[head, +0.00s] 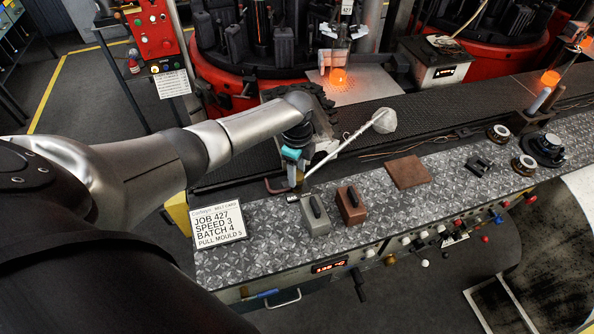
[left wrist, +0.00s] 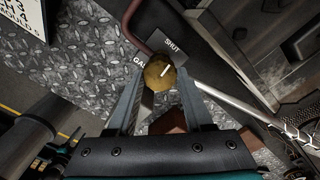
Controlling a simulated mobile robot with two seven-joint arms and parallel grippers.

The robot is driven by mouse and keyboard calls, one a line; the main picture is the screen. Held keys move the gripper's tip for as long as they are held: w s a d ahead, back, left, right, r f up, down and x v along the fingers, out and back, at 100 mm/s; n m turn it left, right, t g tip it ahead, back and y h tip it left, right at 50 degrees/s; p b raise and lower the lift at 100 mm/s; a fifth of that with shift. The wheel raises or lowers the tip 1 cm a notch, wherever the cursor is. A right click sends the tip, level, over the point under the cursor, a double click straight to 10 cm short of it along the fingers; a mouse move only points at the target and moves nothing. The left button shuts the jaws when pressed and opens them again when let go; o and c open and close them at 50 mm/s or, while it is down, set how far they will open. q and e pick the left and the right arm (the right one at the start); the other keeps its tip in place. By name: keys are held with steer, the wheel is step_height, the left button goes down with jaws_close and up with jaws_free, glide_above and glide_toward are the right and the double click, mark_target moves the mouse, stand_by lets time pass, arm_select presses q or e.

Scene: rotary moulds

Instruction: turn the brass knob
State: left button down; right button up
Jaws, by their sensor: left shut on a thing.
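The brass knob (left wrist: 160,72) is round with a pale index line on its face. It sits beside a dark plate (left wrist: 172,42) lettered "SHUT", with part of another word, "GA", to its left. In the left wrist view my left gripper (left wrist: 160,80) has one finger on each side of the knob and is shut on it. In the head view my left gripper (head: 293,176) points down at the back edge of the metal console, and the knob is hidden by it. My right gripper is not in view.
A copper-coloured pipe (head: 275,187) runs close to the gripper. A grey block (head: 315,214) and a brown block (head: 351,205) with handles stand in front. A job card (head: 217,225) lies left.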

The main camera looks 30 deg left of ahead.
arm_select(q)
steer(key=shift+w+d+r+m, duration=0.1)
steer(key=shift+m, duration=0.5)
steer(key=shift+c, duration=1.5)
jaws_free()
step_height(320, 180, up, 15)
